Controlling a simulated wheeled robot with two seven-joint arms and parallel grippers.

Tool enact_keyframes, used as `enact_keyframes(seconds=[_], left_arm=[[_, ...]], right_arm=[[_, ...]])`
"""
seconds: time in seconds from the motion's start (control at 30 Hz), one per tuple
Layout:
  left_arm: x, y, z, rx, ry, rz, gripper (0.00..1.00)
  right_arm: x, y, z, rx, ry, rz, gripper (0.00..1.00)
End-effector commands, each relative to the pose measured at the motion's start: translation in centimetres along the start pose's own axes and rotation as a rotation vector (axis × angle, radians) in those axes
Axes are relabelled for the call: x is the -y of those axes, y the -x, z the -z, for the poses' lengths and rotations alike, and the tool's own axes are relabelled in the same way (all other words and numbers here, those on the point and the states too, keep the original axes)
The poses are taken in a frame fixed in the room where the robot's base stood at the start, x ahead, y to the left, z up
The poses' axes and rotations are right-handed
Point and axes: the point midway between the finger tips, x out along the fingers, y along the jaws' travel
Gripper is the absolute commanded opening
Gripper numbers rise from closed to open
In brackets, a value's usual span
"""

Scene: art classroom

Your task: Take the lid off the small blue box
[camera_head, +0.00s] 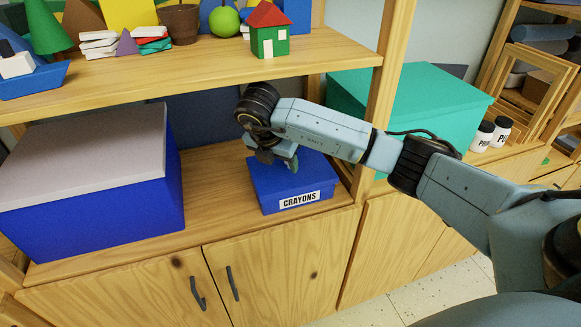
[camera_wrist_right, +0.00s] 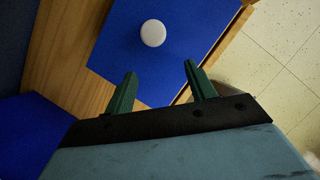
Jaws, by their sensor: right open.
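The small blue box (camera_head: 287,191) with a CRAYONS label stands on the lower shelf in the head view. Its blue lid (camera_wrist_right: 178,50) shows in the right wrist view with a round white knob (camera_wrist_right: 153,33) on top. In the head view the knob is hidden behind my right arm. My right gripper (camera_wrist_right: 158,69) is open and empty, its two green fingers apart and pointing toward the knob, with a gap between fingertips and knob. It also shows over the box in the head view (camera_head: 279,165). My left gripper is not in view.
A large blue box (camera_head: 100,205) with a grey lid stands left on the same shelf (camera_head: 215,220). A teal box (camera_head: 425,105) stands to the right behind a wooden post (camera_head: 388,50). The upper shelf (camera_head: 200,68) holds toys and runs above my right wrist.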

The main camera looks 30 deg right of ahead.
Motion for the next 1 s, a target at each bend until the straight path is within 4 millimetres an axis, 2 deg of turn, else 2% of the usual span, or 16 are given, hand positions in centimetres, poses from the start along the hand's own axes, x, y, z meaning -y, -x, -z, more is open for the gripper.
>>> enact_keyframes(seconds=[0.17,0.37,0.43,0.57,0.83,0.87,1.0], left_arm=[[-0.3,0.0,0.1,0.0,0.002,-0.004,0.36],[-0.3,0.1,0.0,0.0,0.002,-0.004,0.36],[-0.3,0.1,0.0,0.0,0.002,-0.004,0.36],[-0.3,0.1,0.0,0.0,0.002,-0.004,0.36],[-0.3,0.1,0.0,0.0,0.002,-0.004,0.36],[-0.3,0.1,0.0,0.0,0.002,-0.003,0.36],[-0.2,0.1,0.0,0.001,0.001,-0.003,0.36]], right_arm=[[0.0,-0.5,-1.1,-0.001,-0.001,0.001,0.55],[0.1,-1.7,-4.1,-0.001,-0.003,0.002,0.55],[0.1,-3.0,-3.8,-0.004,0.002,0.003,0.55],[0.0,-4.3,-3.8,-0.003,0.001,0.001,0.55],[0.0,-4.7,-3.8,-0.002,0.002,-0.001,0.55],[0.0,-4.7,-3.8,-0.002,0.002,-0.001,0.54],[0.0,-4.7,-3.8,-0.002,0.002,-0.001,0.36]])
